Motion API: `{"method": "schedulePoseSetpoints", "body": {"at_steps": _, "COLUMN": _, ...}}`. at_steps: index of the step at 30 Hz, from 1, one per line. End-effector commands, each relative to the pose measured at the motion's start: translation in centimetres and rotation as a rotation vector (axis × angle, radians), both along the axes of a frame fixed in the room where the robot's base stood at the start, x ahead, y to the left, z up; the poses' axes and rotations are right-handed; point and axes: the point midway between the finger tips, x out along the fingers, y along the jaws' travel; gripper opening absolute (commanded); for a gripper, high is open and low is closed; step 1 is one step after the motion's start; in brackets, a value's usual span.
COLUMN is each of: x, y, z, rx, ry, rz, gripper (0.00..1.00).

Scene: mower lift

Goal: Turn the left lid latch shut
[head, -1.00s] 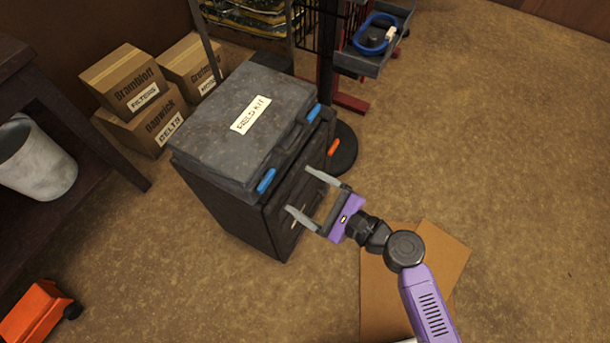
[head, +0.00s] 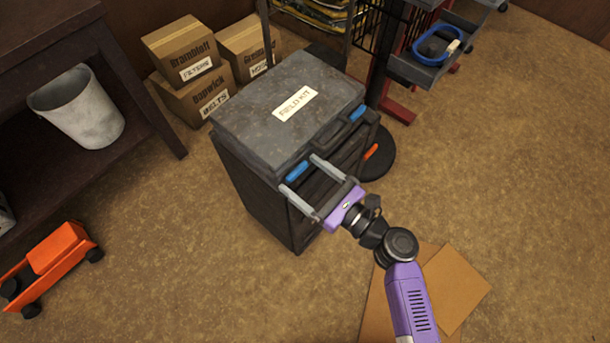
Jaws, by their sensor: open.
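The field kit (head: 262,118) is a dark grey box with a labelled lid, standing on the floor. The left lid latch (head: 298,171) is a blue handle lying roughly along the front lid edge. A second blue latch (head: 358,112) sits farther right on the same edge. My gripper (head: 298,173) is open, its two grey fingers pointing at the left latch, one tip to each side of it in the picture. I cannot tell whether either finger touches the latch or the box. The fingers and palm hide part of the box front.
An orange piece (head: 372,151) shows on the right of the box front, by a round black base (head: 377,168). Cardboard boxes (head: 196,100) stand behind left. A dark table (head: 150,110) is at left, an orange toy-like cart (head: 50,262) in front. Flat cardboard (head: 455,288) lies right.

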Motion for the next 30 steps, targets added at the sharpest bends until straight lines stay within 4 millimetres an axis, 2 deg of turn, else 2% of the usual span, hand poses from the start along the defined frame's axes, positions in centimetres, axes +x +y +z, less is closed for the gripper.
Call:
{"method": "schedulePoseSetpoints", "body": {"at_steps": 8, "x": 0.12, "y": 0.16, "z": -0.01, "rx": 0.000, "ry": 0.000, "rz": 0.000, "gripper": 0.84}}
{"method": "schedulePoseSetpoints", "body": {"at_steps": 18, "x": 0.10, "y": 0.13, "z": -0.01, "rx": 0.000, "ry": 0.000, "rz": 0.000, "gripper": 0.21}}
{"method": "schedulePoseSetpoints", "body": {"at_steps": 30, "x": 0.11, "y": 0.06, "z": -0.12, "rx": -0.054, "ry": -0.071, "rz": -0.002, "gripper": 0.21}}
